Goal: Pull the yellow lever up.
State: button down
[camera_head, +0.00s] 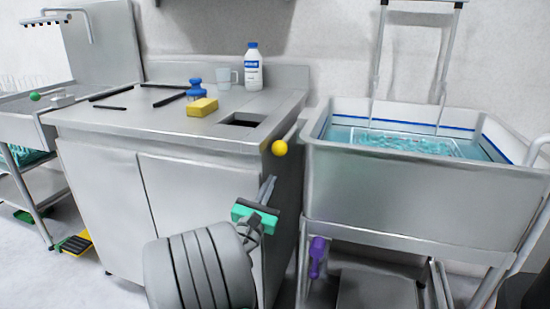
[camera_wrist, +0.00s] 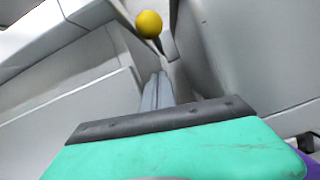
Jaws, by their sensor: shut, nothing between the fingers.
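The yellow lever (camera_head: 279,148) shows as a round yellow ball knob at the right edge of the steel counter, beside the white basin. In the wrist view the yellow knob (camera_wrist: 149,24) is at the top, just beyond my fingertips, with a dark stem running down behind it. My gripper (camera_head: 269,181) is shut and empty, below the knob and apart from it, its fingers pointing up. The grey fingers (camera_wrist: 157,88) also show in the wrist view, past the green and black wrist part. Most of the lever's stem is hidden in the head view.
The water-filled basin (camera_head: 400,185) stands at right. A purple handle (camera_head: 317,257) hangs below it.

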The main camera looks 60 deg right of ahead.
aim_at(275, 154)
jog(key=shift+s+d+r, duration=0.1)
jog(key=shift+d+r, duration=0.25)
jog(key=shift+r, duration=0.45)
jog(key=shift+s+d+r, duration=0.1)
jog(key=shift+d+r, duration=0.3)
jog(key=shift+r, duration=0.35)
jog(key=shift+d+r, duration=0.35)
jog(key=shift+r, duration=0.45)
jog(key=shift+y, duration=0.7)
notch_tip(275, 154, up, 4)
jog(key=p, duration=0.9)
jog(key=shift+a+p, duration=0.1)
jog(key=shift+p, duration=0.25)
jog(key=shift+f, duration=0.25)
